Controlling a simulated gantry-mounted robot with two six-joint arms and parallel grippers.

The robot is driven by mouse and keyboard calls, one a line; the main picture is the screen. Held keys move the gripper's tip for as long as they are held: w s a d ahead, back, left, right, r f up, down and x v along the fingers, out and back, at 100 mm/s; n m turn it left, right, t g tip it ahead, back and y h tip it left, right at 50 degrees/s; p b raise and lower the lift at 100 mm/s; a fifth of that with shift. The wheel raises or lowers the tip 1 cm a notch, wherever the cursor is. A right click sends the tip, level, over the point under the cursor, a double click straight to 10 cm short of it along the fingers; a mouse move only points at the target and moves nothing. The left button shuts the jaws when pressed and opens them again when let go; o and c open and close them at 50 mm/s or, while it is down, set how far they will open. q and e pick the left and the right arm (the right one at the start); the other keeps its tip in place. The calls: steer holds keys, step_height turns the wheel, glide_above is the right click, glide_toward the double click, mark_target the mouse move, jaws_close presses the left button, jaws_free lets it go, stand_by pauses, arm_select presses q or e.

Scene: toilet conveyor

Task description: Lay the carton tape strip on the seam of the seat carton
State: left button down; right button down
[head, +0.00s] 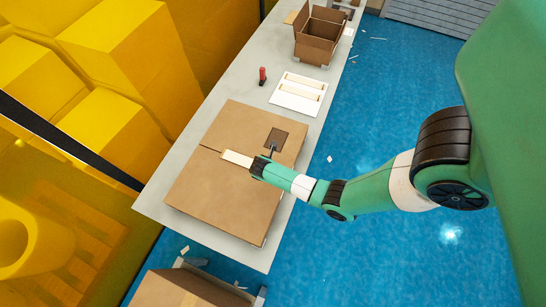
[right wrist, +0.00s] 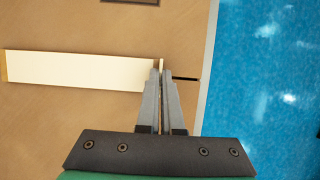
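The seat carton (head: 225,205) is a large flat brown box on the grey conveyor table, with a dark brown square on its top. The cream tape strip (head: 235,158) is over the carton's top, in line with the dark seam (head: 210,149). The strip also shows in the right wrist view (right wrist: 80,70), where the seam (right wrist: 186,78) emerges to its right. My right gripper (head: 256,167) has its fingers (right wrist: 160,72) closed together on the strip's right end. I cannot tell whether the strip touches the carton along its length. My left gripper is not in view.
A white board (head: 285,101) with pale strips lies behind the carton, next to a small red object (head: 262,76). An open brown box (head: 317,48) stands farther back. Another carton (head: 165,288) is at the bottom edge. Yellow boxes (head: 125,45) fill the left, beyond the table.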

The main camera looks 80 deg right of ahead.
steer(key=c, duration=1.5)
jaws_free()
steer(key=o, duration=0.5)
steer(key=shift+r, duration=0.1)
steer(key=shift+a+r, duration=0.15)
steer(key=shift+r, duration=0.2)
steer(key=p+v, duration=0.3)
steer(key=v, duration=0.7)
steer(key=shift+a+r, duration=0.2)
steer(key=shift+r, duration=0.1)
